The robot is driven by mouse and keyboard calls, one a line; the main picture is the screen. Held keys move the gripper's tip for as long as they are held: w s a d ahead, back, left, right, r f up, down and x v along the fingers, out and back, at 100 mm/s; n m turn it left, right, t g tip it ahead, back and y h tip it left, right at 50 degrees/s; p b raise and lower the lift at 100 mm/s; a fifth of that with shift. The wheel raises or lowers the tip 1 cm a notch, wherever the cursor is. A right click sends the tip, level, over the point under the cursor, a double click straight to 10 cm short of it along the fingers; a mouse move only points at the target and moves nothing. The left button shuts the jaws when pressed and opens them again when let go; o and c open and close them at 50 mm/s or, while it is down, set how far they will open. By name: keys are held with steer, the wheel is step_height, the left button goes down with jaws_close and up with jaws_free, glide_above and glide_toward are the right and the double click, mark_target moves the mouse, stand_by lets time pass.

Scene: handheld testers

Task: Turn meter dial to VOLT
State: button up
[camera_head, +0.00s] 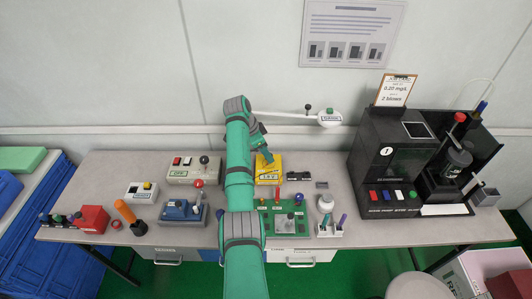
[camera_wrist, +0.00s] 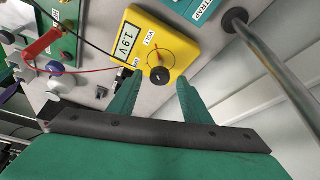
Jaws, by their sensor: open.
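The yellow meter (camera_head: 268,170) stands on the bench just past my gripper (camera_head: 265,157). In the wrist view the meter (camera_wrist: 178,46) shows a display (camera_wrist: 125,42) reading about 1.9V. Its round black dial (camera_wrist: 159,75) is near the edge facing me, with a VOLT label (camera_wrist: 150,38) on the face. A second small label near the dial is too small to read surely, and I cannot tell where the dial points. My gripper (camera_wrist: 158,78) is open, its two green fingers on either side of the dial in the picture. I cannot tell whether they touch it.
A green board (camera_head: 285,217) with a red probe (camera_wrist: 43,43) and leads lies nearer than the meter. A lever box (camera_head: 194,170) stands left, a black test machine (camera_head: 395,165) right. A grey rod crosses the wrist view's right.

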steer(key=v, duration=1)
steer(key=shift+a, duration=0.15)
